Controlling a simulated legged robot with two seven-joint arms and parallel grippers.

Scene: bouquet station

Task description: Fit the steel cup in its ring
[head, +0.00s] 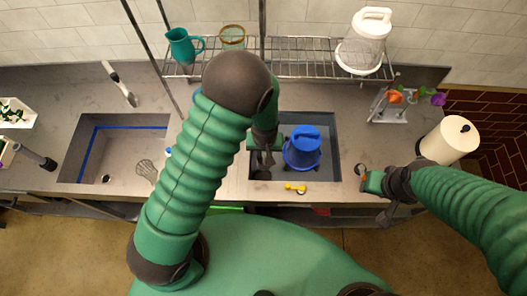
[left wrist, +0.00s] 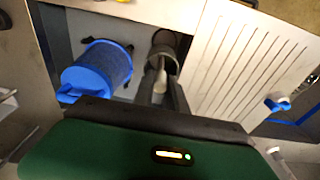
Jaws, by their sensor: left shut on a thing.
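My left gripper (head: 264,161) reaches down into the left part of the right-hand sink. It is shut on what looks like the steel cup, a dark grey round cup (left wrist: 164,46) at its fingertips in the left wrist view. In the head view the cup (head: 262,174) is small and partly hidden by the fingers. A small round grey opening (head: 360,169) on the counter, right of that sink, could be the ring; I cannot tell for sure. My right gripper (head: 366,179) is beside it, and its fingers are too unclear to read.
A blue bucket-like container (head: 303,149) stands in the sink (head: 331,124), right of my left gripper. It also shows in the left wrist view (left wrist: 97,69). A yellow object (head: 295,188) lies on the front edge.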

